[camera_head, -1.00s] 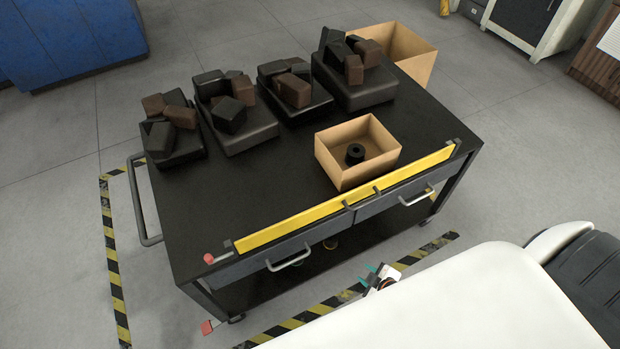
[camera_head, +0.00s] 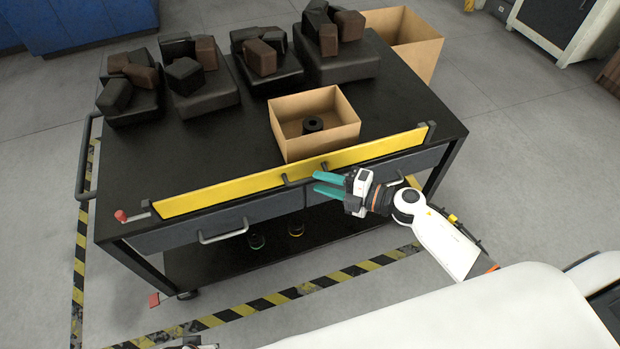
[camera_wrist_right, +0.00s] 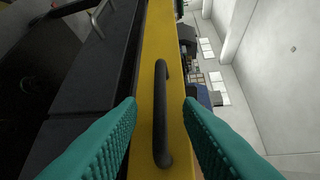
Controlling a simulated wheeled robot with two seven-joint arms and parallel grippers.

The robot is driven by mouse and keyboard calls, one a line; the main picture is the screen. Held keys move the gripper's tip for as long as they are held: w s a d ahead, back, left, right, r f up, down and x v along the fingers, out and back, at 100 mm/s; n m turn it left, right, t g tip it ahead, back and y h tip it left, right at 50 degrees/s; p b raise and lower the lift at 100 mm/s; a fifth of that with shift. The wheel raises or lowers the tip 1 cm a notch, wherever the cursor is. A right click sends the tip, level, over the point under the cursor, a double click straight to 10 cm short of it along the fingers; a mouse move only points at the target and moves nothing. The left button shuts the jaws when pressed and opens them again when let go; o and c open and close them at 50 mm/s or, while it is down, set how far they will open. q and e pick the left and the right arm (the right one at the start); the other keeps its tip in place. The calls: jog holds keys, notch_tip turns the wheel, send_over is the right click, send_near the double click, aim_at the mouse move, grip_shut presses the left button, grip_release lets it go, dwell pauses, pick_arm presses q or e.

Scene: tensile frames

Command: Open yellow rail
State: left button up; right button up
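The yellow rail (camera_head: 240,187) is a long flat bar standing along the front top edge of the black cart, between two dark end brackets. It also shows in the right wrist view (camera_wrist_right: 152,25), with its black handle (camera_wrist_right: 160,115) between my fingertips. My right gripper (camera_head: 318,184) is open at the middle of the rail, its teal fingers pointing left toward the handle. In the wrist view its fingers (camera_wrist_right: 160,108) lie either side of the handle with gaps. A small piece at the bottom edge of the head view may be my left gripper (camera_head: 198,344); its fingers are hidden.
A red knob (camera_head: 120,215) sits by the rail's left end. Drawers with a grey handle (camera_head: 222,232) lie below the rail. A cardboard box (camera_head: 340,143) with a black ring stands behind it.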

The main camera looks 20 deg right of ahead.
aim_at(311, 178)
jog(key=shift+x, duration=2.05)
jog(key=shift+c, duration=0.4)
grip_shut()
